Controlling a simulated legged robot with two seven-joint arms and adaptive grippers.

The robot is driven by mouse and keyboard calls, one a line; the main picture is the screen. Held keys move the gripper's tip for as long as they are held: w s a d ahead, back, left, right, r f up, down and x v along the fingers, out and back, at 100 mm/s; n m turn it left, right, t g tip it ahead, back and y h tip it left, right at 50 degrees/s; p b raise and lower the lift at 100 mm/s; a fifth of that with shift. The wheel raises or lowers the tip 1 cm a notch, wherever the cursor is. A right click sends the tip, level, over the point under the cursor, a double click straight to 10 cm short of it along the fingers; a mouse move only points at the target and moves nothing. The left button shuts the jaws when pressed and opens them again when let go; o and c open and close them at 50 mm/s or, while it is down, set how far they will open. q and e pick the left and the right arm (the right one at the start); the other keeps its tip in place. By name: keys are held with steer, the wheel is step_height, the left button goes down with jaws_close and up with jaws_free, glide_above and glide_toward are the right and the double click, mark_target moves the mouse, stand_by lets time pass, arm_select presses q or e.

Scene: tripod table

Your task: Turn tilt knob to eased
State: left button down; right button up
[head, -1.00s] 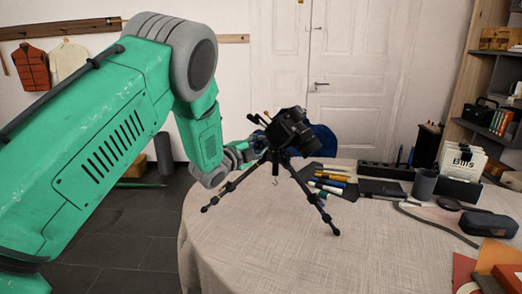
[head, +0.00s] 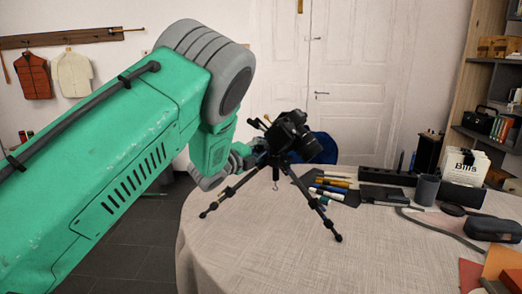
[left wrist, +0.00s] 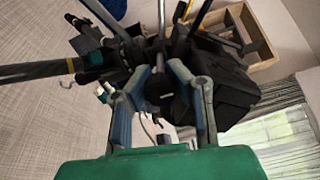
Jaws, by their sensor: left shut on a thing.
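A black camera (head: 290,136) sits tilted on a small black tripod (head: 325,215), with its lens facing right and downward. The tripod stands with its legs spread on the round table (head: 250,240). My left gripper (head: 250,158) is at the tripod head, left of and just below the camera. In the left wrist view my left gripper (left wrist: 160,95) has its two blue-grey fingers closed around a dark round knob (left wrist: 158,88). The knob's setting mark cannot be read. The camera body (left wrist: 225,85) shows just right of the fingers. My right gripper is not in view.
Pens (head: 330,188) lie on a dark mat behind the tripod. A grey cup (head: 427,188), a bills holder (head: 465,170) and a dark case (head: 492,228) are at the right. Thin handles stick up beside the camera. The table's front middle is clear.

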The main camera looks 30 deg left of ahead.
arm_select(q)
steer(key=shift+f, duration=0.25)
steer(key=c, duration=1.6)
jaws_free()
steer(key=shift+s+r, duration=0.1)
steer(key=shift+s, duration=0.25)
steer(key=s+a, duration=0.1)
steer(key=s, duration=1)
steer(key=shift+s+a, duration=0.1)
